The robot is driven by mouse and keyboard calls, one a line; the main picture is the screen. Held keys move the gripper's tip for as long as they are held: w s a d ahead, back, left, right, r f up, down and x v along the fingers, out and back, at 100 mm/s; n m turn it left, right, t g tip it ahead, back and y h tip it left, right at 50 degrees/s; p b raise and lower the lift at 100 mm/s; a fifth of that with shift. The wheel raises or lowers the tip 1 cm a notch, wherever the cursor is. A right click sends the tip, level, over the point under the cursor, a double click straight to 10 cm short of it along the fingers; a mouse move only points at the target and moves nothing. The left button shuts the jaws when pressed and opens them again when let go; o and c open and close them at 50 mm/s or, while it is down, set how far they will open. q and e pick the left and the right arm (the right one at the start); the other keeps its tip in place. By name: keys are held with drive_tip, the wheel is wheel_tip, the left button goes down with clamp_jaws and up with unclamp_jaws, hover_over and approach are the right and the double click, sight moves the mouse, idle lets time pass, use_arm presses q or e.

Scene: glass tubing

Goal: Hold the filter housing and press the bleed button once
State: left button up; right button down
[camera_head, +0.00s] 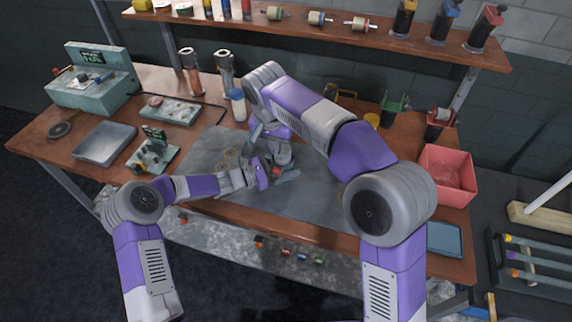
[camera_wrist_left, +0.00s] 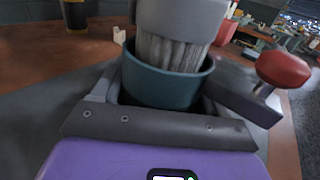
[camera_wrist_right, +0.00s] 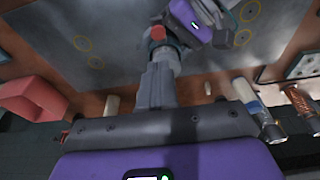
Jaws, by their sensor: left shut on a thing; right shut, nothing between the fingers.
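The filter housing (camera_wrist_left: 165,84) is a teal cup below a grey head with pale ribbed material between them, in the left wrist view. The red bleed button (camera_wrist_left: 284,68) sticks out sideways on a short stem. In the head view the button (camera_head: 276,171) is a small orange-red spot at the mat's middle. My left gripper (camera_head: 266,174) is shut around the housing, one finger on each side. My right gripper (camera_wrist_right: 160,68) is shut and empty, its fingertips close to the red button (camera_wrist_right: 157,33). I cannot tell whether they touch it.
A grey mat (camera_head: 325,200) lies on the wooden bench. Two tall cylinders and a white bottle (camera_head: 237,104) stand behind it. A red bin (camera_head: 448,176) is at the right, a metal tray (camera_head: 104,143) at the left. A shelf (camera_head: 330,32) runs above.

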wheel_tip(320, 180, up, 12)
drive_tip(key=s, duration=0.2)
drive_tip(key=shift+a, duration=0.4)
drive_tip(key=shift+s+f, duration=0.1)
use_arm(q)
drive_tip(key=o, duration=1.2)
drive_tip(key=shift+c, duration=0.2)
drive_tip(key=v, duration=1.2)
drive_tip(key=shift+r, duration=0.15)
